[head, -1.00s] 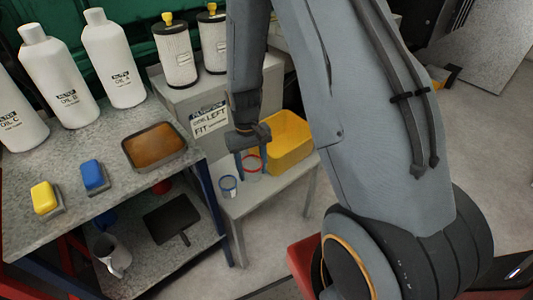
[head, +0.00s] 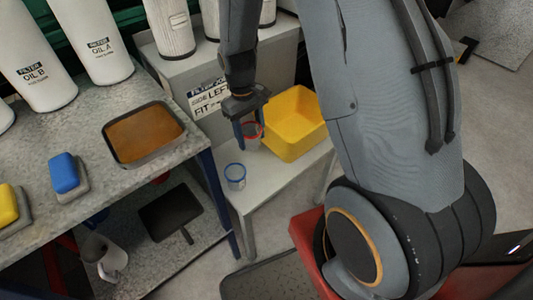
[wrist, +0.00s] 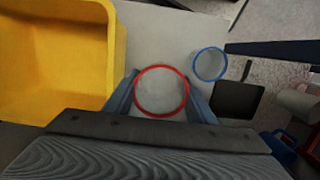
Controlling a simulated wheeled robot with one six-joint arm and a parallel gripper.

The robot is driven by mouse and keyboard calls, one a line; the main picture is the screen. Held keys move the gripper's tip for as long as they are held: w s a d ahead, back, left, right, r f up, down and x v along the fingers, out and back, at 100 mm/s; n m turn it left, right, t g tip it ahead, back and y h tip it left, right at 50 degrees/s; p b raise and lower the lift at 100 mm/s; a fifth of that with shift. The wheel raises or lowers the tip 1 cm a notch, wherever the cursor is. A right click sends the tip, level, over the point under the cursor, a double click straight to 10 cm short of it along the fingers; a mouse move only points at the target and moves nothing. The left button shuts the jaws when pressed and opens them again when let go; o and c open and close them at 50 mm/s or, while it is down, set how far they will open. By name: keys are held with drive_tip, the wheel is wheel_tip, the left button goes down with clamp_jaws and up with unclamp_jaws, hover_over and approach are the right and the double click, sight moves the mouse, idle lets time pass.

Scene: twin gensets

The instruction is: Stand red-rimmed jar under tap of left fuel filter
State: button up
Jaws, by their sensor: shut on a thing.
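The red-rimmed jar (head: 253,131) is a clear jar between the fingers of my gripper (head: 250,132), over the small light table. In the wrist view the red-rimmed jar (wrist: 161,91) is upright, seen from above, with a finger of my gripper (wrist: 161,95) on each side. My gripper is shut on it. I cannot tell whether its base touches the table. A sign (head: 209,97) with the word LEFT is on the grey box behind the gripper. White filter cartridges stand on that box. No tap can be made out.
A blue-rimmed jar (head: 235,176) stands on the small table (head: 265,175), left of and nearer than my gripper. A yellow bin (head: 296,122) stands close on the right. The grey workbench (head: 95,185) at left holds white bottles, a brown-filled tray (head: 144,132) and sponges.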

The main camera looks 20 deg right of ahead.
sight(248, 126)
wheel_tip(248, 126, down, 9)
drive_tip(key=shift+f, duration=0.15)
idle(0.4)
drive_tip(key=shift+f, duration=0.15)
drive_tip(key=o, duration=1)
drive_tip(key=shift+o, duration=0.2)
drive_tip(key=r, duration=0.4)
drive_tip(key=w+r, duration=0.1)
drive_tip(key=r, duration=0.7)
drive_tip(key=shift+w+a+r, duration=0.1)
drive_tip(key=shift+w+a, duration=0.1)
drive_tip(key=shift+w, duration=0.05)
drive_tip(key=s+d+r+m, duration=0.2)
drive_tip(key=s+d+r, duration=0.1)
drive_tip(key=s+r, duration=0.5)
drive_tip(key=s+d+r+m+t, duration=0.1)
drive_tip(key=s+d+r+m, duration=0.2)
drive_tip(key=s+r, duration=0.6)
drive_tip(key=shift+s+d+t, duration=0.2)
drive_tip(key=shift+d+t, duration=0.1)
drive_tip(key=shift+d, duration=0.25)
drive_tip(key=shift+s+r+m, duration=0.1)
drive_tip(key=shift+s+m, duration=0.3)
drive_tip(key=shift+s, duration=0.15)
drive_tip(key=shift+c, duration=1.1)
